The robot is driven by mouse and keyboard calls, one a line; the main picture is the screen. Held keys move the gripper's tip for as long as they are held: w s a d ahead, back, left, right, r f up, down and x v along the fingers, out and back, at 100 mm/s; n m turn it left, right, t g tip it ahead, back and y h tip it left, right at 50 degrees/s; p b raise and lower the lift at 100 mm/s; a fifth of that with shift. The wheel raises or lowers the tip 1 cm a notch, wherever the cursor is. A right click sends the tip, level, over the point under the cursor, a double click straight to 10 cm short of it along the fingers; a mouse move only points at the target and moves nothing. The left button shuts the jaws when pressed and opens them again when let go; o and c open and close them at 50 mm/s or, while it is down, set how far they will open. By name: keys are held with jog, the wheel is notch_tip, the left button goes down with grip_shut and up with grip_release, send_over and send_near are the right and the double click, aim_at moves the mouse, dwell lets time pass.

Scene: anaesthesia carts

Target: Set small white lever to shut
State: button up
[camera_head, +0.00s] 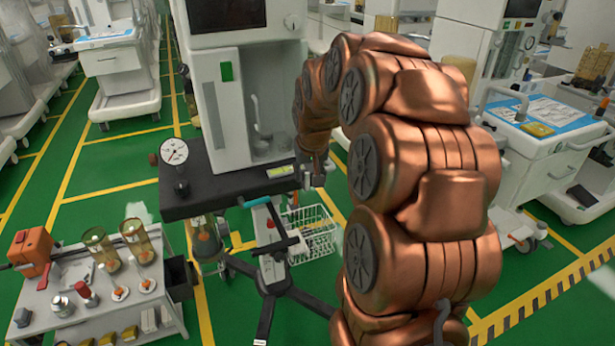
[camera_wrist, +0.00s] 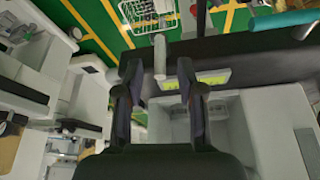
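A small white lever (camera_wrist: 160,56) shows in the wrist view as a short pale rod, standing out past the edge of the cart's black shelf. My gripper (camera_wrist: 159,75) is open, with one dark finger on each side of the lever's line. The lever's end lies at the gap between the fingertips; I cannot tell whether either finger touches it. In the head view my gripper (camera_head: 316,172) is at the right end of the black shelf, partly behind my copper arm. I cannot make out the lever there.
The black shelf (camera_head: 225,190) carries a round gauge (camera_head: 174,151) and belongs to a white cart (camera_head: 228,110). A wire basket (camera_head: 310,235) hangs below. A side table (camera_head: 95,318) with jars stands at lower left. Other carts stand left and right; green floor shows between.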

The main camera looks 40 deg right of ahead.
jog(key=shift+x, duration=1.4)
grip_shut()
